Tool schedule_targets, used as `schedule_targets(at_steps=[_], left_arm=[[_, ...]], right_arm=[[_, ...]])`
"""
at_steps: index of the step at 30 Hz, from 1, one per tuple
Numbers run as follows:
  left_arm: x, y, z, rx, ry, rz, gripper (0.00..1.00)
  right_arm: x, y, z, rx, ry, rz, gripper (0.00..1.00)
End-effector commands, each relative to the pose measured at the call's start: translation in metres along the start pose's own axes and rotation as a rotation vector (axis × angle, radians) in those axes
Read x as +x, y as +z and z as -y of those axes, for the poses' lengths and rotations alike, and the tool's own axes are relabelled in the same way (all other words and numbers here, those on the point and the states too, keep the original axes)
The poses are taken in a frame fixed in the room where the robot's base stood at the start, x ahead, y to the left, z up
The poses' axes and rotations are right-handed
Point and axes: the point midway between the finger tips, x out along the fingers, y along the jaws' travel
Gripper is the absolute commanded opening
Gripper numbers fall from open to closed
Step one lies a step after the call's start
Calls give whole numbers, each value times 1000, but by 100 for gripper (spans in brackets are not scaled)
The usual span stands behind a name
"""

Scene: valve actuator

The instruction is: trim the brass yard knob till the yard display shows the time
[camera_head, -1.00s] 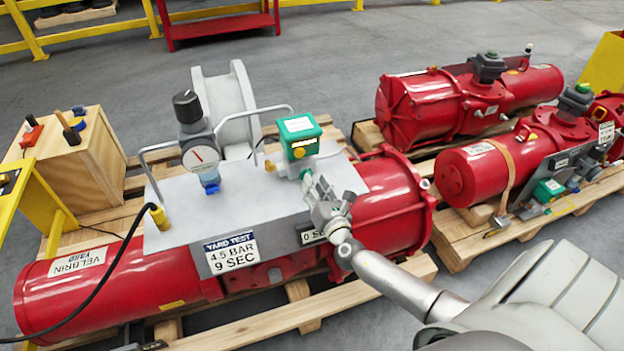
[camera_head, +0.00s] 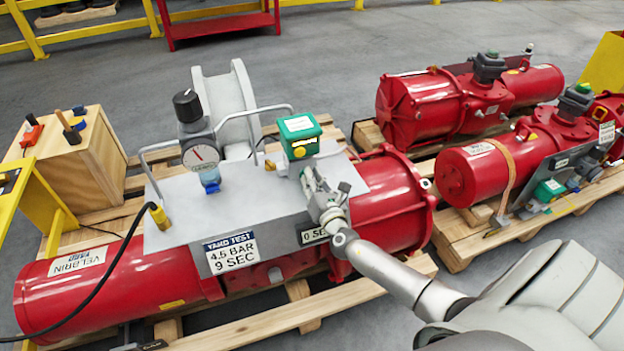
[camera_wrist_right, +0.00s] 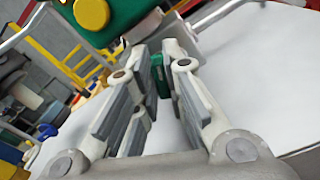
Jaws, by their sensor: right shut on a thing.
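The yard display (camera_head: 313,235) is a dark-framed plate on the front of the grey panel. It reads "0 SE" before the gripper hides the rest. My right gripper (camera_head: 310,176) is shut at the fitting below the green box (camera_head: 299,127); its fingers hide what they hold. In the right wrist view, the gripper (camera_wrist_right: 155,68) has a narrow green part (camera_wrist_right: 160,78) showing between its fingers. A yellow-brass knob on the green box (camera_head: 299,152) is clear of the fingers; it also shows in the right wrist view (camera_wrist_right: 91,14). My left gripper is out of view.
The yard test sign (camera_head: 232,252) reads 4.5 bar, 9 sec. A gauge (camera_head: 201,157) with a black knob (camera_head: 187,106) and rail handles rise from the panel (camera_head: 250,205). A wooden box (camera_head: 92,160) stands left. More red actuators (camera_head: 430,105) lie right.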

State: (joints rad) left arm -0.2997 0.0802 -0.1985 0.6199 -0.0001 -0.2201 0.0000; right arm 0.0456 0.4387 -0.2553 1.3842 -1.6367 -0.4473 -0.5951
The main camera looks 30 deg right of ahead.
Motion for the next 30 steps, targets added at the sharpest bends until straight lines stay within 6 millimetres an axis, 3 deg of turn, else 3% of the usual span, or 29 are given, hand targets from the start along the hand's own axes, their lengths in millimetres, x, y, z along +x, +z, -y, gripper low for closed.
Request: schedule_targets(at_steps=[5,18,30], left_arm=[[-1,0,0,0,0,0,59],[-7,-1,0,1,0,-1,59],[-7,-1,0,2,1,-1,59]], right_arm=[[0,0,0,-38,0,0,0],[0,0,-5,-395,0,-1,0],[0,-1,-5,-436,0,0,0]])
